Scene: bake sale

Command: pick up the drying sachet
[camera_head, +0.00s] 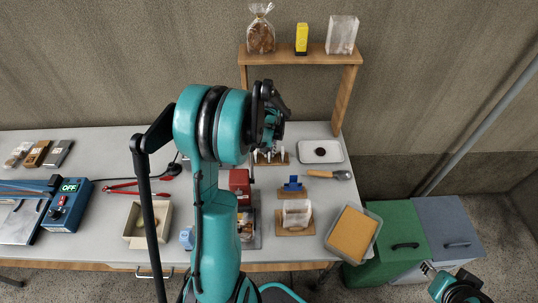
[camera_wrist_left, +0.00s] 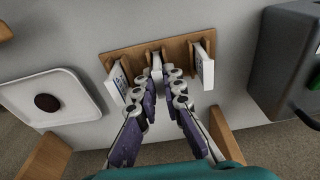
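A small wooden rack (camera_wrist_left: 140,55) holds upright white packets in the left wrist view, a left one (camera_wrist_left: 119,82), a middle one (camera_wrist_left: 156,62) and a right one (camera_wrist_left: 204,66). Which is the drying sachet I cannot tell for sure. My left gripper (camera_wrist_left: 165,76) has its fingertips close together at the middle packet. The fingers hide much of it, and whether they press on it does not show. In the head view my left gripper (camera_head: 271,135) is over the rack (camera_head: 264,158), partly hidden by my arm.
A white tray (camera_head: 333,157) with a dark round piece lies right of the rack. A scoop (camera_head: 340,175), a blue piece on a wooden stand (camera_head: 291,185) and a clear bag (camera_head: 297,211) are nearer. A wooden shelf (camera_head: 287,59) stands behind. A dark box (camera_wrist_left: 282,55) is beside the rack.

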